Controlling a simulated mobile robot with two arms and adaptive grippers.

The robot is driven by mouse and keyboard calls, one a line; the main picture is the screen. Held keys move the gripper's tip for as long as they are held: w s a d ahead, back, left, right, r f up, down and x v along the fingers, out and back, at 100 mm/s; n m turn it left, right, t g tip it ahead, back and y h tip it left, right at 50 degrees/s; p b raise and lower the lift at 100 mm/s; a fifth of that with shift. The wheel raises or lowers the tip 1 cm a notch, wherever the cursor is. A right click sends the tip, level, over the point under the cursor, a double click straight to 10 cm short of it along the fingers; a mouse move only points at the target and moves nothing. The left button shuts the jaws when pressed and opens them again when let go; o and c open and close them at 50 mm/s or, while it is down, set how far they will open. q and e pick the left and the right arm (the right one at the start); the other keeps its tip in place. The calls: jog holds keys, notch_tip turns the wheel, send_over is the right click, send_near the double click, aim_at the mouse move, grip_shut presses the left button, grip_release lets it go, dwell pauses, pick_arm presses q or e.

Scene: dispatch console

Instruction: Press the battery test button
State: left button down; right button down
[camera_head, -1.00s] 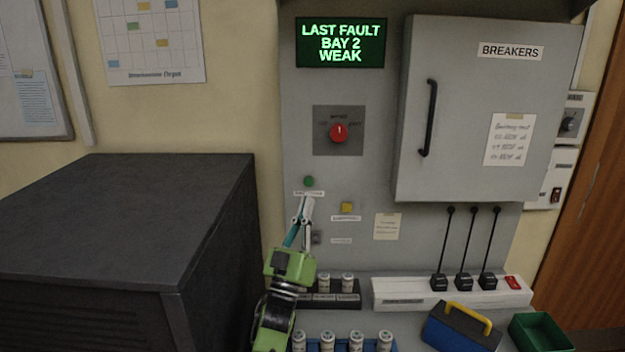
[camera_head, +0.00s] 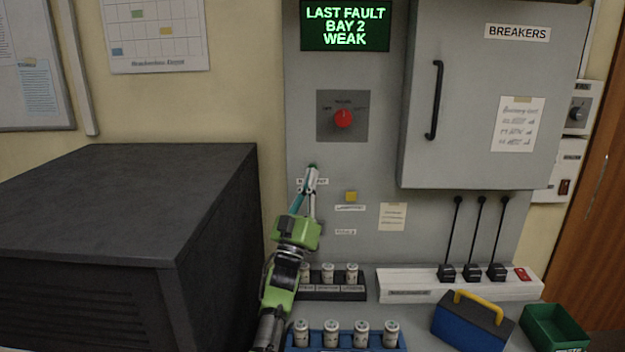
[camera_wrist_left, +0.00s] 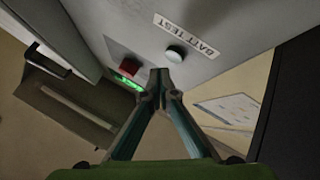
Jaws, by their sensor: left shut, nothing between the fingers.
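In the left wrist view the button (camera_wrist_left: 175,54) looks pale and sits beside the label "BATT TEST" (camera_wrist_left: 188,35). My left gripper (camera_wrist_left: 160,76) is shut and empty, its fingertips just beside the button in that view; I cannot tell whether they touch it. In the head view the left gripper (camera_head: 312,171) points up at the panel, and its tips cover most of the button and part of its label. My right gripper is not in view.
A red knob (camera_head: 343,119) is above and a yellow button (camera_head: 351,197) is to the lower right. Battery cells stand in a black rack (camera_head: 335,293) and blue tray (camera_head: 404,345) below. A dark cabinet (camera_head: 130,200) is at left, the breaker door (camera_head: 465,120) at right.

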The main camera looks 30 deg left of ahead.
pick_arm(q)
jog(key=shift+w+a, duration=0.25)
jog(key=shift+w, duration=0.05)
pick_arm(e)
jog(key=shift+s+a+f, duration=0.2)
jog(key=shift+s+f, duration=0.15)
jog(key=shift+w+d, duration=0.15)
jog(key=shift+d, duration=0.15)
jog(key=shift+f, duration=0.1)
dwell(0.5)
pick_arm(q)
jog(key=shift+w+a+b, duration=0.2)
jog(key=shift+w+b, duration=0.15)
jog(key=shift+b, duration=0.2)
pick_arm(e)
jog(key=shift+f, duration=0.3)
